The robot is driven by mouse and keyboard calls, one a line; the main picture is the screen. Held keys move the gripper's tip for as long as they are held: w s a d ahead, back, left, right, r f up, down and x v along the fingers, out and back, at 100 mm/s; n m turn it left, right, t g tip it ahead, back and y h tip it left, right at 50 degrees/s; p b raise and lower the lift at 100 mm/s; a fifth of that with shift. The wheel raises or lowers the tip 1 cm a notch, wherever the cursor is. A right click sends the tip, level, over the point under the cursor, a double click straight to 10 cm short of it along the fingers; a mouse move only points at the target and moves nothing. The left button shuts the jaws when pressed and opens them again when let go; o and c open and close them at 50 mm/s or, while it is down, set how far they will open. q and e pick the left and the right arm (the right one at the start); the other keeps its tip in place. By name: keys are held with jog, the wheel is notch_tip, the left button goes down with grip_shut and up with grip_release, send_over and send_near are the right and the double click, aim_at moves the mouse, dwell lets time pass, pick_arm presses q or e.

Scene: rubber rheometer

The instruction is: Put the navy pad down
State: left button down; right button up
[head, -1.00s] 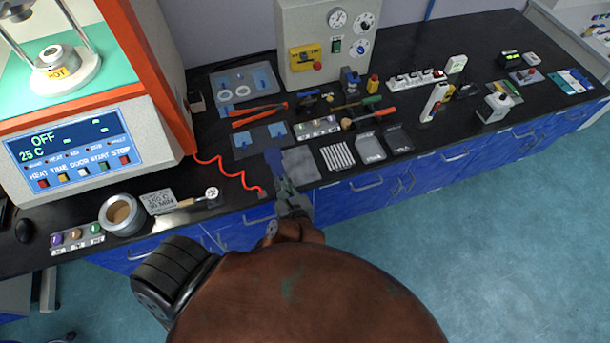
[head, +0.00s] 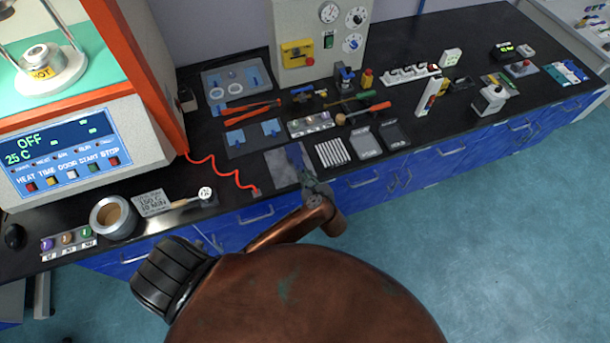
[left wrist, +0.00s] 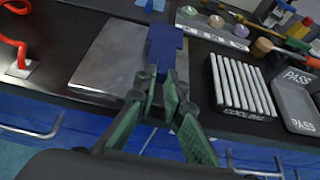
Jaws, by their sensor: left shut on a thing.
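The navy pad (head: 295,154) is a small dark-blue notched piece. My left gripper (head: 311,184) is shut on its near end at the bench's front edge. In the left wrist view the pad (left wrist: 164,48) sticks out beyond the green fingers of the gripper (left wrist: 163,84). It overlaps the right part of a flat grey plate (left wrist: 116,54), also seen in the head view (head: 281,172). I cannot tell whether the pad touches the plate. The fingers hide the pad's near end. My right gripper is not in view.
A cooling rack with white bars (head: 332,152) lies right of the plate, with a PASS tray (head: 365,143) beyond it. A red coiled cord (head: 225,175) runs to the left. A dark tray with light-blue pieces (head: 240,141) lies behind.

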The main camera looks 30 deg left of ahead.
pick_arm(q)
jog(key=shift+f, duration=0.25)
jog(key=shift+f+b, duration=0.35)
jog(key=shift+f, duration=0.35)
jog(key=shift+s, duration=0.1)
jog(key=c, duration=2)
grip_release()
jog(key=shift+c, duration=0.2)
jog(key=shift+s+f, duration=0.1)
